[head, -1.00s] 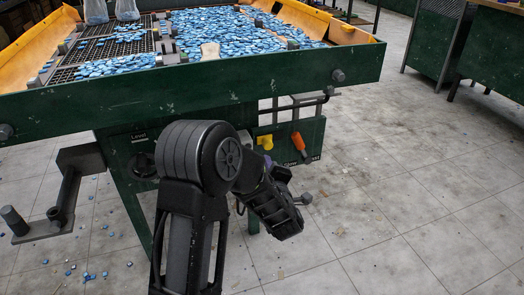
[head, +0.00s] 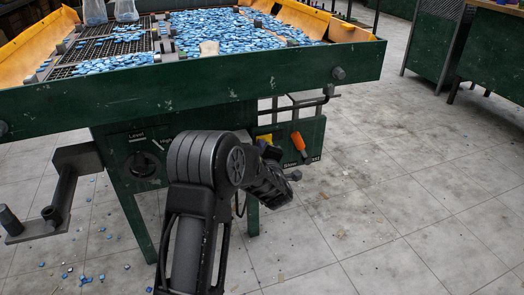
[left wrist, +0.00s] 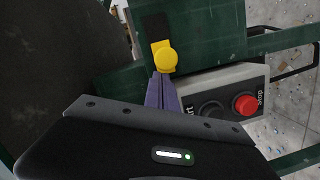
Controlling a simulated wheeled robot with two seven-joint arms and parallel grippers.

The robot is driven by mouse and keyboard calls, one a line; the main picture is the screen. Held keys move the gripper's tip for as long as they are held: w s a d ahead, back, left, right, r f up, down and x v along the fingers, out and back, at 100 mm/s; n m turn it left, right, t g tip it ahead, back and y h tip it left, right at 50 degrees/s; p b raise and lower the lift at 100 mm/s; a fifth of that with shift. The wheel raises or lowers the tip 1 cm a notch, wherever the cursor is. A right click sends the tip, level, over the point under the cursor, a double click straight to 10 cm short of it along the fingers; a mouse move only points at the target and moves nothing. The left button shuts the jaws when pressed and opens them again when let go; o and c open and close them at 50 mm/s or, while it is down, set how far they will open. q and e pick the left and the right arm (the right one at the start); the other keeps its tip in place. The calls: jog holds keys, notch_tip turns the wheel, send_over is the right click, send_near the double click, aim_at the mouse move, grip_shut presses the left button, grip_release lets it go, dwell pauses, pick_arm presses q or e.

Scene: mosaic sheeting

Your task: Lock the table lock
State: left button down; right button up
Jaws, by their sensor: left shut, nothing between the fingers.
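A yellow round knob (left wrist: 166,60) with a short yellow stem on a black plate looks like the table lock, on the green table's side panel. In the head view the yellow part (head: 264,138) shows just above my left arm. My left gripper (left wrist: 162,78) is shut and empty, its purple fingers pointing at the knob, with the tips right at its lower edge. I cannot tell whether they touch. In the head view the fingertips are mostly hidden by my own left arm. My right gripper is not in view.
A control box with a red button (left wrist: 245,104) and a black button (left wrist: 211,110) is close beside the fingers. A dial (head: 142,165) and a crank (head: 65,195) are at left. Open floor lies right.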

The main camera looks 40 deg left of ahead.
aim_at(272, 136)
pick_arm(q)
jog(key=shift+w+d, duration=0.7)
jog(key=shift+w, duration=0.25)
jog(key=shift+w+d, duration=0.65)
jog(key=shift+w, duration=0.25)
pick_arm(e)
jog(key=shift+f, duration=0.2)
pick_arm(q)
jog(key=shift+d, duration=0.1)
